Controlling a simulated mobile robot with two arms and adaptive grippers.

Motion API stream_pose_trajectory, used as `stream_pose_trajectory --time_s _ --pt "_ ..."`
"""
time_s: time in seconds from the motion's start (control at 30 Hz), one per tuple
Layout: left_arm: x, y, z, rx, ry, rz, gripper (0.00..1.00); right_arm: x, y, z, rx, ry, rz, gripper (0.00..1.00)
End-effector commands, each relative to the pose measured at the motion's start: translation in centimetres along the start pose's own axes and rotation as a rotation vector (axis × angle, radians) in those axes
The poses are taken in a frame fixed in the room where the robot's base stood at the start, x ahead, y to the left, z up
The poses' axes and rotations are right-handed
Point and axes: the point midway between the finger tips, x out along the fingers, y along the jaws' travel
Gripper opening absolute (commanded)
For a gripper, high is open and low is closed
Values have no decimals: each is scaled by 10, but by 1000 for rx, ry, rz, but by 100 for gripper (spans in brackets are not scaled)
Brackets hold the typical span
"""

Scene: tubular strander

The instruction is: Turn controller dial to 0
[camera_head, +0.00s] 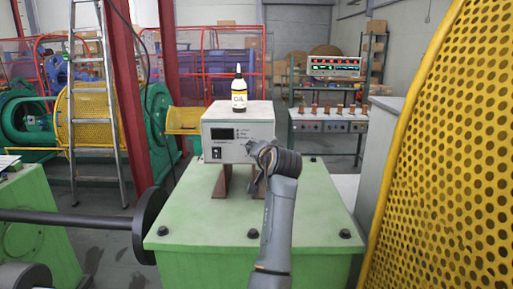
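The controller (220,143) is a pale box with a dark display and a black switch on its front. It stands on brown supports on top of a green block (200,215). My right arm comes up from the bottom, and its gripper (258,160) is at the right part of the controller's front. The dial cannot be made out; the gripper and wrist cover that part of the front. The gripper's fingers are small and partly hidden, so I cannot tell whether they are open or touching. My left gripper is not in view.
An oil bottle (239,91) stands on the controller. A yellow perforated guard (447,165) rises close on the right. A dark shaft with a disc (148,226) is beside the block on the left. Bolts (253,234) stick up from the block's top.

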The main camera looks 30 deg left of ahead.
Motion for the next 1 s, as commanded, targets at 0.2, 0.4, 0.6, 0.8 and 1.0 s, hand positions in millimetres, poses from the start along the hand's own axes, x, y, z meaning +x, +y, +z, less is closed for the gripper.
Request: stream_pose_trajectory --time_s 0.2,0.4,0.6,0.8,1.0 --pt "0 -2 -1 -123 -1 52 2 -12 0 -1 0 0 0 40" --pt "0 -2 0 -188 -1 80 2 -16 0 -1 0 0 0 40" --pt "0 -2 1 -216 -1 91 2 -17 0 -1 0 0 0 40" --pt "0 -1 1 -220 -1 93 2 -17 0 -1 0 0 0 40" --pt "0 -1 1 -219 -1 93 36 -17 0 -1 1 0 0 40"
